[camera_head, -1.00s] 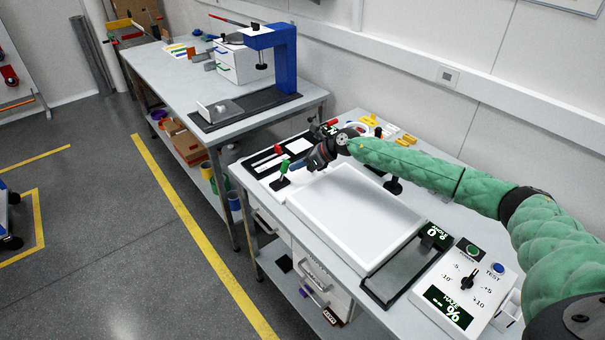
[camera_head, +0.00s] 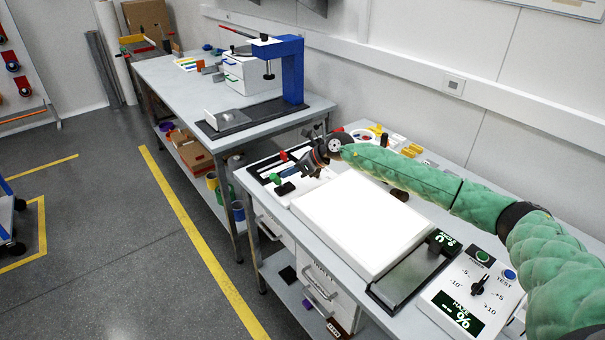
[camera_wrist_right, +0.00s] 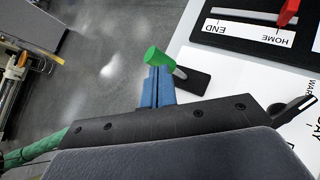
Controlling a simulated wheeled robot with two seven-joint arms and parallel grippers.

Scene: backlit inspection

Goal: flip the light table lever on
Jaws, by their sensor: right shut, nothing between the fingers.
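The light table (camera_head: 362,225) is a white panel on the near bench, and its surface glows bright white. Its lever has a green knob (camera_head: 277,179) and a dark base, just past the panel's far left corner. The lever leans toward the aisle side. In the right wrist view the green knob (camera_wrist_right: 154,56) is just beyond my blue fingertips, and the black base (camera_wrist_right: 190,80) lies to the right. My right gripper (camera_head: 305,168) is shut and empty, close beside the lever; I cannot tell whether it touches. My left gripper is not in view.
A red-knobbed slider (camera_wrist_right: 287,12) marked HOME and END is near the lever. A dark-framed plate (camera_head: 412,277) and a control box (camera_head: 472,295) with a dial and buttons stand at the panel's near end. A blue stand (camera_head: 292,70) is on the far bench.

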